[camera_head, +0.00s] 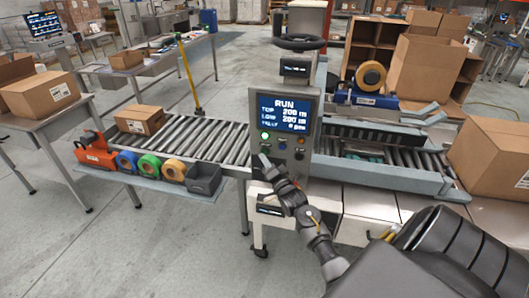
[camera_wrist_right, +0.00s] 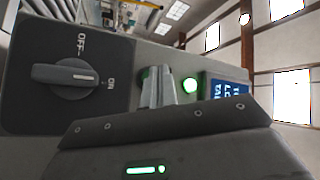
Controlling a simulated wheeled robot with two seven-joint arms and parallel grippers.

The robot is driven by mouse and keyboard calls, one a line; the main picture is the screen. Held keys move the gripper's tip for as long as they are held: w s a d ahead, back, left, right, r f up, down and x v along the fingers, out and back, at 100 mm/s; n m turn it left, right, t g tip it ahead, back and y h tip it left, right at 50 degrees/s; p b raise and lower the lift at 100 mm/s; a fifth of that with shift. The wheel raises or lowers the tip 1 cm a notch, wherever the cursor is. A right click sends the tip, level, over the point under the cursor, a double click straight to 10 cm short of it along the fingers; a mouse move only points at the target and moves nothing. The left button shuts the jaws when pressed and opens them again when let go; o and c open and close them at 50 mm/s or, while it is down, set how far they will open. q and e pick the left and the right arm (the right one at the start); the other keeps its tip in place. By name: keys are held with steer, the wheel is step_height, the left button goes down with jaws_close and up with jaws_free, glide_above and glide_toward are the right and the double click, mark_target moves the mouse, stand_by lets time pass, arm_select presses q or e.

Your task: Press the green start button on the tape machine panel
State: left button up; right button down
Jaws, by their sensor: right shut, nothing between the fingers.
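The tape machine panel (camera_head: 313,112) is a grey upright box with a blue screen (camera_head: 284,112) reading RUN. A green lamp (camera_head: 265,135) glows below the screen; it also shows lit in the right wrist view (camera_wrist_right: 190,85). Closer to my fingers, a second green glow, likely the green start button (camera_wrist_right: 144,73), is mostly covered by the fingertips. My right gripper (camera_head: 264,160) is shut and empty, its tips at the lower left of the panel. In the right wrist view the fingers (camera_wrist_right: 158,88) overlap that glow; contact cannot be told. My left gripper is not in view.
A black OFF/ON knob (camera_wrist_right: 64,77) sits beside the fingers on the panel. A roller conveyor (camera_head: 205,138) with a carton (camera_head: 140,119) runs left. A shelf with tape rolls (camera_head: 150,166) is in front. A large carton (camera_head: 492,155) stands right.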

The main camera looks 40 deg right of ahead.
steer(key=shift+a, duration=0.1)
steer(key=s+a+p, duration=0.1)
steer(key=a, duration=0.1)
steer(key=s+a+p, duration=0.1)
steer(key=a, duration=0.1)
steer(key=shift+s+p, duration=0.35)
steer(key=shift+s, duration=0.05)
stand_by(0.8)
